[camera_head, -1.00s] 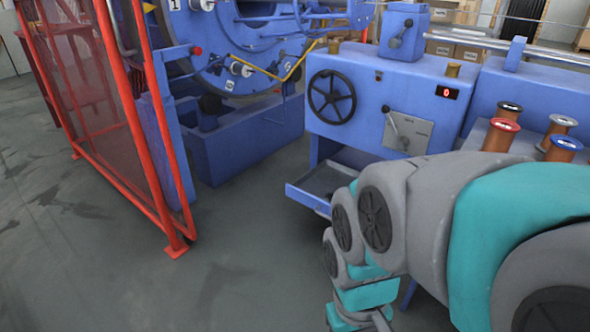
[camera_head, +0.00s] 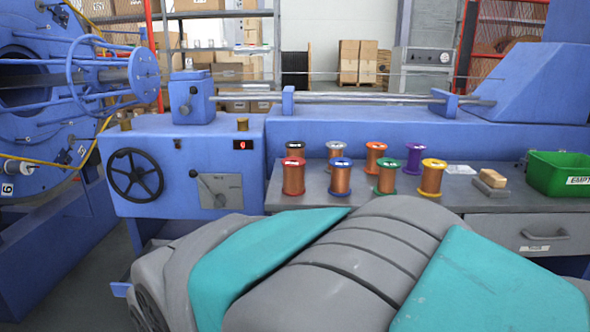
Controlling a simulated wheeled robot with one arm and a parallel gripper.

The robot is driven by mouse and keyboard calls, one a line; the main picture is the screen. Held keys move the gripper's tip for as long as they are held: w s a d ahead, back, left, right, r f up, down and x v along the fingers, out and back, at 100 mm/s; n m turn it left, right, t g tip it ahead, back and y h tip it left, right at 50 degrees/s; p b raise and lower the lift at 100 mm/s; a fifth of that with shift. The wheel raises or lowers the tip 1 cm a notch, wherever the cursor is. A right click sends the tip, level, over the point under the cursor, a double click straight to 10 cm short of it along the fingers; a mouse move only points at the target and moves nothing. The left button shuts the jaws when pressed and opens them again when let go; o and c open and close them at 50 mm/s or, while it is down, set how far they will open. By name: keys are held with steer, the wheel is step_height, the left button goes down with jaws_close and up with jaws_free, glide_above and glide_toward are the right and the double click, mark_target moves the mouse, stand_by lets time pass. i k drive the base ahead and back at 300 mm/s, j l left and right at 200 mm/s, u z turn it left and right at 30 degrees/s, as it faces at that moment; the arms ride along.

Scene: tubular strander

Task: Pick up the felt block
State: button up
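Two small blocks lie on the right part of the grey bench top (camera_head: 445,198): a tan block (camera_head: 494,177) and a darker grey, flatter block (camera_head: 489,189). The tan one appears to rest on or against the grey one. I cannot tell for sure which of them is the felt block. My gripper is out of view; only the thick grey and teal links of my arm show, across the bottom of the picture.
Several copper wire spools with coloured flanges (camera_head: 341,178) stand left of the blocks. A green bin (camera_head: 560,174) marked EMPTY is at the right. The drawer front (camera_head: 530,234) is below. The blue machine (camera_head: 184,165) with a handwheel (camera_head: 135,175) is at left.

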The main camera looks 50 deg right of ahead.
mark_target(489, 182)
steer(key=z, duration=2.9)
